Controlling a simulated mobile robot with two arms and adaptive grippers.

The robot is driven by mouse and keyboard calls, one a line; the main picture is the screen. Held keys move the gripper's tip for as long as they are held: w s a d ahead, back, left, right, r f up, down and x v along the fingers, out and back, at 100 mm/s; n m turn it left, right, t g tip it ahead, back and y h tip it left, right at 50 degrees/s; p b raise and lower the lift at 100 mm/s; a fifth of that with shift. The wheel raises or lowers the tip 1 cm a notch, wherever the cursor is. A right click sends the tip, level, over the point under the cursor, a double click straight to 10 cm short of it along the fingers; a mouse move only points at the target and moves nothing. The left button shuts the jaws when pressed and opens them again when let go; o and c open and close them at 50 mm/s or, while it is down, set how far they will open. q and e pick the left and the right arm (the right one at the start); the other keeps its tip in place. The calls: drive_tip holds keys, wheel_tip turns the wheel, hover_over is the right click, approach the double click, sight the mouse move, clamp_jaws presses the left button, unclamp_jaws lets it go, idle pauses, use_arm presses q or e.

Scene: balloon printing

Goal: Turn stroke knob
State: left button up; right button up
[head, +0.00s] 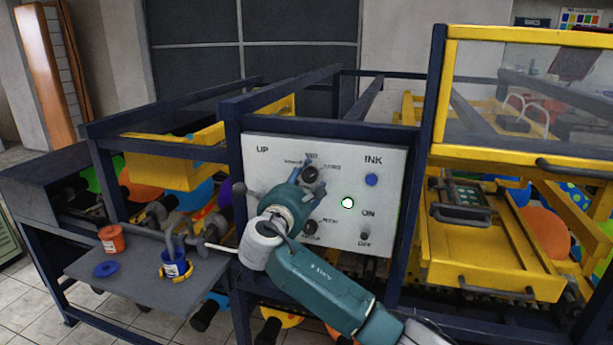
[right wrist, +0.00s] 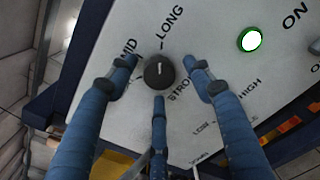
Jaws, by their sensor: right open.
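The stroke knob (right wrist: 159,72) is a round black knob with a white mark on the white control panel. Lettering reading LONG, MID and part of STROKE surrounds it in the right wrist view. In the head view the same knob (head: 309,174) is the upper black one on the panel (head: 391,160). My right gripper (right wrist: 158,86) is open, its blue fingers spread left, right and below the knob. No finger visibly grips it; touch with the panel cannot be told. In the head view the right gripper (head: 288,202) covers the panel's left part. My left gripper is not in view.
A lower black knob (head: 310,227), a blue INK button (head: 371,180), a lit green light (head: 347,203) and an ON/OFF switch (head: 365,234) share the panel. A grey shelf (head: 133,288) with ink pots stands left. Dark blue frame posts (head: 405,238) flank the panel.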

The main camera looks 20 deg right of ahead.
drive_tip(key=c, duration=1.1)
drive_tip(key=shift+f+m+b, duration=0.15)
drive_tip(key=shift+m+b, duration=0.25)
drive_tip(key=shift+m, duration=0.1)
drive_tip(key=shift+c, duration=0.2)
drive_tip(key=o, duration=1.1)
drive_tip(key=shift+o, duration=0.2)
drive_tip(key=v, duration=1.2)
drive_tip(key=shift+w, duration=0.1)
